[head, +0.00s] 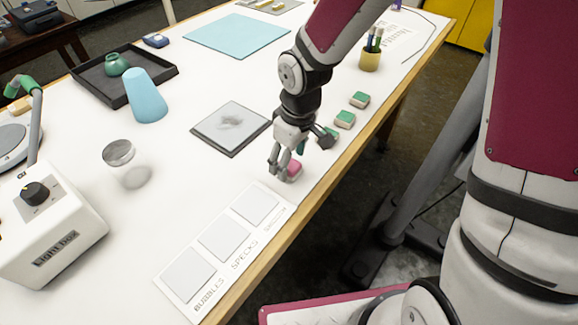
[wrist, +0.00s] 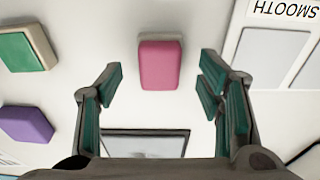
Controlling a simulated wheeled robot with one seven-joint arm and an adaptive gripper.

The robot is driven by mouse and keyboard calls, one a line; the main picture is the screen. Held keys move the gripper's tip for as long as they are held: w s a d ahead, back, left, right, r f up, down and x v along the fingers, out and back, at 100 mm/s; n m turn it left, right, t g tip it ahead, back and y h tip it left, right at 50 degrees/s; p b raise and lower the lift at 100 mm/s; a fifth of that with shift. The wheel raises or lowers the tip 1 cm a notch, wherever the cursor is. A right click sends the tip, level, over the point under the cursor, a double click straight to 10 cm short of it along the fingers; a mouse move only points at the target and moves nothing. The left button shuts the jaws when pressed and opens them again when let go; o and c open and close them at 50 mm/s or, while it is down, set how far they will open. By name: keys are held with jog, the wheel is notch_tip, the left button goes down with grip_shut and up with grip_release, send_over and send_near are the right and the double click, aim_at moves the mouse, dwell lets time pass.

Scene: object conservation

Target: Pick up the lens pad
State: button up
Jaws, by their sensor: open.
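A small pink pad with a pale base (wrist: 160,65) lies on the white table, between and just beyond my fingertips in the wrist view. In the head view the pink pad (head: 293,171) is partly hidden by my gripper (head: 281,170). My gripper is open, with its fingers (wrist: 162,82) spread to either side of the pad and nothing held. No label shows on the pad, so I cannot tell by name which block is the lens pad. A green block (wrist: 28,48) and a purple block (wrist: 27,124) lie to the left in the wrist view.
A card with pale squares (head: 225,238), marked bubbles, specks and smooth, lies near the table's front edge. A dark-framed plate (head: 230,126) lies behind my gripper. Green blocks (head: 345,119) and a pencil cup (head: 370,59) line the right edge. A light box (head: 45,235) stands left.

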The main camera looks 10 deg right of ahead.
notch_tip(320, 180, down, 2)
jog(key=c, duration=1.2)
jog(key=shift+c, duration=0.2)
jog(key=shift+r, duration=0.1)
